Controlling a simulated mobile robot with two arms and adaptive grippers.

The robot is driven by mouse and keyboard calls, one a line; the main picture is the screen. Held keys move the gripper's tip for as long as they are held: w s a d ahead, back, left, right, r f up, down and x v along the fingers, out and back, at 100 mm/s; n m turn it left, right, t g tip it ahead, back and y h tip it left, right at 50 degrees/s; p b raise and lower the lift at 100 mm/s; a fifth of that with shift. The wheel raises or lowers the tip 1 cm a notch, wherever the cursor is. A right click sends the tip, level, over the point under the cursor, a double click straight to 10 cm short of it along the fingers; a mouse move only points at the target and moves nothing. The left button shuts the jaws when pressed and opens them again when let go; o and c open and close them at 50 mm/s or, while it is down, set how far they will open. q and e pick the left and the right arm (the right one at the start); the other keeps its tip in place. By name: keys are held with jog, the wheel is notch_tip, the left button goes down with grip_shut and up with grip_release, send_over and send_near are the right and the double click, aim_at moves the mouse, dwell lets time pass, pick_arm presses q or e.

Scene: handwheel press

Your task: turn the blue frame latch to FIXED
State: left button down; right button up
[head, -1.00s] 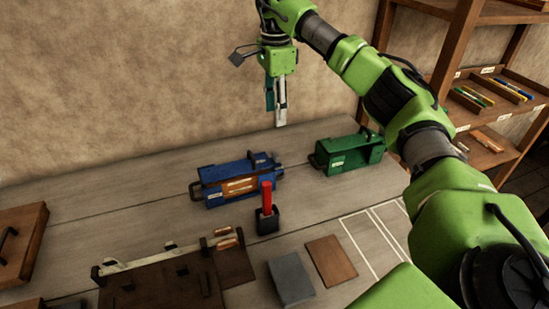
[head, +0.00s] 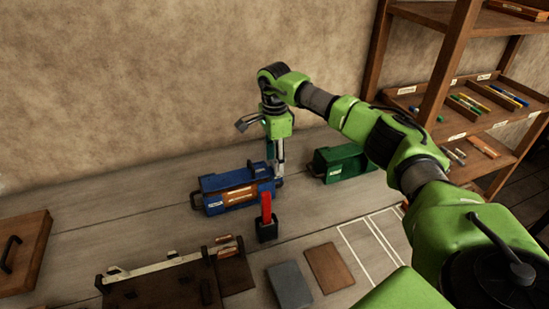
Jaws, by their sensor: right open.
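The blue frame (head: 213,199) lies on the table near the middle, with a brown labelled plate on its front and a dark handle at its left end. Its latch is not clearly made out; the right end is partly hidden by my right gripper. My right gripper (head: 278,174) points down at the right end of the blue frame, open, its fingers close to that end. Whether it touches the frame cannot be told. My left gripper is not in view.
A green frame (head: 340,164) stands just right of my gripper. A red-handled tool in a black holder (head: 267,228) stands in front. A brown fixture (head: 165,285), grey plate (head: 289,285) and brown plate (head: 328,268) lie nearer. A wooden shelf (head: 440,75) stands at right.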

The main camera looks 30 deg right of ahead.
jog(key=c, duration=1.1)
jog(key=shift+m, duration=0.3)
jog(key=m, duration=0.3)
jog(key=shift+a+m, duration=0.2)
jog(key=shift+m, duration=0.1)
jog(key=m, duration=0.4)
jog(key=shift+w+a, duration=0.1)
jog(key=shift+w, duration=0.1)
jog(key=m, duration=0.5)
jog(key=shift+w+p, duration=0.1)
jog(key=shift+p, duration=0.3)
jog(key=shift+w+m, duration=0.2)
jog(key=shift+m, duration=2.1)
